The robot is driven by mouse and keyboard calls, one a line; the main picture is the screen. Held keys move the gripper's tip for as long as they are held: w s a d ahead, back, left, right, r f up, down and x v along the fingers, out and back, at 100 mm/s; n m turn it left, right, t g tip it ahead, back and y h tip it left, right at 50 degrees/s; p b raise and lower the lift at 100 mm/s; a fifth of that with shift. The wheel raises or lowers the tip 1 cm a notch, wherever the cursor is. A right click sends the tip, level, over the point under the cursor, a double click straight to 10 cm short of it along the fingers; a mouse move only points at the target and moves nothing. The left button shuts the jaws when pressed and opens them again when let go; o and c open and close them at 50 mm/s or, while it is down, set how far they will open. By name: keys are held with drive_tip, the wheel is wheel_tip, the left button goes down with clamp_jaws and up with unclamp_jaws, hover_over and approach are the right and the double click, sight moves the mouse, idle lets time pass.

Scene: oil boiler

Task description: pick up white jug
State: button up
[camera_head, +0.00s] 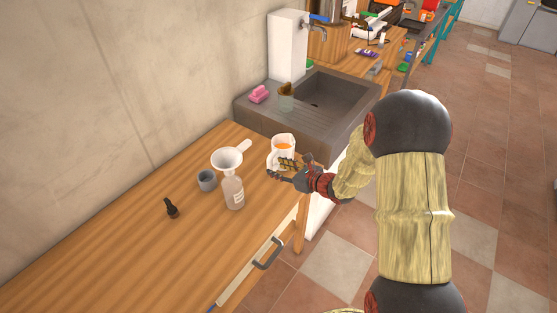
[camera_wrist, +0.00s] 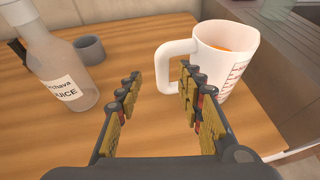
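The white jug (camera_head: 284,147) stands upright on the wooden counter near the sink, with orange contents showing inside. In the wrist view the jug (camera_wrist: 226,58) is at the upper right, its handle pointing left and red measuring marks on its right side. My gripper (camera_head: 281,169) is in front of the jug in the head view and hides part of its lower side. In the wrist view my gripper (camera_wrist: 158,82) is open, with nothing between its fingers. Its right finger overlaps the jug's lower left in view; I cannot tell whether they touch.
A labelled bottle (camera_head: 233,192) stands left of the gripper, with a white funnel (camera_head: 227,159) by its top. A grey cup (camera_head: 206,180) and small dark bottle (camera_head: 171,208) are further left. The grey sink (camera_head: 345,92) adjoins the wooden counter (camera_head: 130,262), whose front left is clear.

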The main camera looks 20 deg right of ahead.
sight(269, 164)
drive_tip(key=b+x, duration=0.2)
drive_tip(key=x, duration=0.4)
drive_tip(key=shift+d+f, duration=0.1)
drive_tip(key=shift+d, duration=0.05)
drive_tip(key=shift+c, duration=1.3)
clamp_jaws()
drive_tip(key=shift+w, duration=0.1)
